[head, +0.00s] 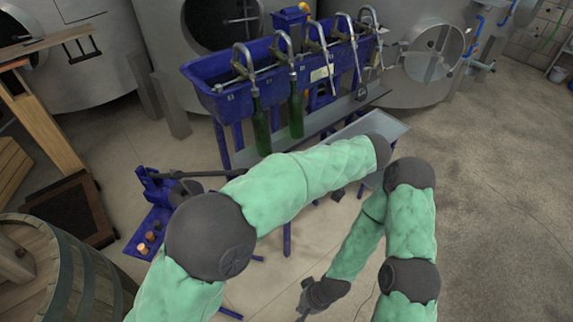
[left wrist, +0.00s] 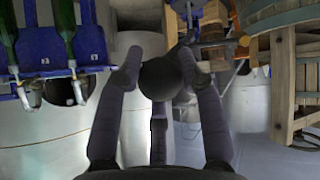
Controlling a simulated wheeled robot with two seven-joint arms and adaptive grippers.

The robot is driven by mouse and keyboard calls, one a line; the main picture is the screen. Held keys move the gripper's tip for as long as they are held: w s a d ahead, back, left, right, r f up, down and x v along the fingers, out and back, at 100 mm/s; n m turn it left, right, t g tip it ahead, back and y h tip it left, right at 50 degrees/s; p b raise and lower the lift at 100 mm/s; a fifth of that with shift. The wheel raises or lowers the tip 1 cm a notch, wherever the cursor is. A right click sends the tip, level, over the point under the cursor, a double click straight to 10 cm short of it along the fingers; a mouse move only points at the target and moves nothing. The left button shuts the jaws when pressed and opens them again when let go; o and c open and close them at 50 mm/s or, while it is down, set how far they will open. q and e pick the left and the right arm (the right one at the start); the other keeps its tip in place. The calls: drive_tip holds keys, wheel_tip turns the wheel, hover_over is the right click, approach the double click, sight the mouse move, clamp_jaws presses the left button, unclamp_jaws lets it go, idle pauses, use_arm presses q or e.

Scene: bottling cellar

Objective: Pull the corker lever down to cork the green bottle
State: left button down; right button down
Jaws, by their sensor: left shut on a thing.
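The blue corker (head: 152,190) stands at left in the head view, with its dark lever (head: 205,174) reaching right, roughly level, until my left arm covers it. In the left wrist view my left gripper (left wrist: 160,84) is shut on the round dark knob (left wrist: 163,76) at the lever's end. In the head view that gripper is hidden behind my arm. My right gripper (head: 308,303) hangs low at the bottom; its finger opening is unclear. Two green bottles hang under the blue filler, one on the left (head: 262,128) and one on the right (head: 296,115). I cannot see a bottle in the corker.
The blue filler trough (head: 207,92) with several spouts stands at the back. Several corks (head: 146,241) lie on the corker's blue base. A wooden barrel (head: 60,262) stands at lower left, steel tanks (head: 428,60) behind. The floor at right is clear.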

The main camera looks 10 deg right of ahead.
use_arm(q)
drive_tip(key=shift+s+d+f, duration=0.1)
drive_tip(key=shift+d+f, duration=0.05)
drive_tip(key=shift+f, duration=0.5)
drive_tip(key=c, duration=0.8)
unclamp_jaws()
drive_tip(key=shift+r, duration=0.1)
drive_tip(key=shift+r, duration=0.1)
wheel_tip(320, 180, up, 10)
drive_tip(key=shift+f, duration=0.1)
